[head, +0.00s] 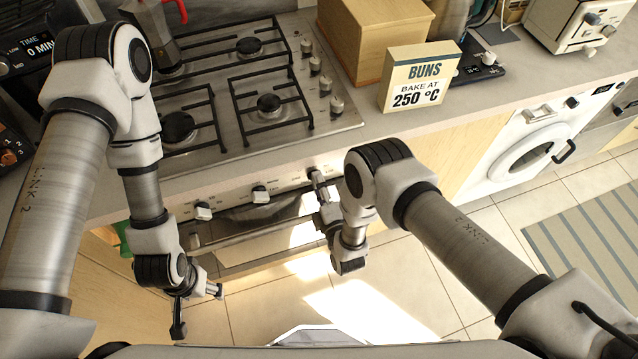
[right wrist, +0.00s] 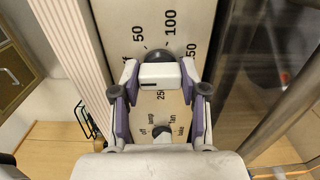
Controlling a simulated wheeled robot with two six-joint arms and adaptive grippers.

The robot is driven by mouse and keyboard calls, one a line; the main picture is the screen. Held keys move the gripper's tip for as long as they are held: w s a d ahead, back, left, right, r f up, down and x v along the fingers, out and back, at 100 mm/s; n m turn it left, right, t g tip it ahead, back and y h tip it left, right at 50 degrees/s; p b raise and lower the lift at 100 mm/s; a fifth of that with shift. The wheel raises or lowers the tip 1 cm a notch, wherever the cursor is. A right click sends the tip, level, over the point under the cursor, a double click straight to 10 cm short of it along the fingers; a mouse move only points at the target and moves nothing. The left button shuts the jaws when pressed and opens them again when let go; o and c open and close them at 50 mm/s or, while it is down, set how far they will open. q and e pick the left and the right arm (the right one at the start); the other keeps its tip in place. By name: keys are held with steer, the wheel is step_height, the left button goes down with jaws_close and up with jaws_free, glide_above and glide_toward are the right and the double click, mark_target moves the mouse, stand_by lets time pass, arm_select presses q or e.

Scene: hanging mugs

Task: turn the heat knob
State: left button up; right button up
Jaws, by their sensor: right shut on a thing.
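The heat knob (right wrist: 160,72) is a white bar on a dark round base, in the middle of the right wrist view. Its dial carries 50, 100 and 250 marks, with 250 just below the knob. Which mark the knob points at is not clear. My right gripper (right wrist: 160,85) has its purple-padded fingers on both sides of the knob, shut on it. In the head view my right gripper (head: 322,190) is at the right end of the oven's front panel, partly hiding the knob. My left gripper (head: 198,308) is open and empty, low in front of the oven.
A sign (head: 420,78) reads "BUNS, bake at 250 °C". Two other knobs, a middle one (head: 260,194) and a left one (head: 203,211), sit on the panel. A mode knob (right wrist: 162,134) is near the gripper's palm. The stove (head: 250,100) is above; open floor lies in front.

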steer(key=o, duration=1.1)
steer(key=shift+o, duration=0.2)
steer(key=v, duration=0.7)
steer(key=shift+s, duration=0.2)
steer(key=shift+d, duration=0.1)
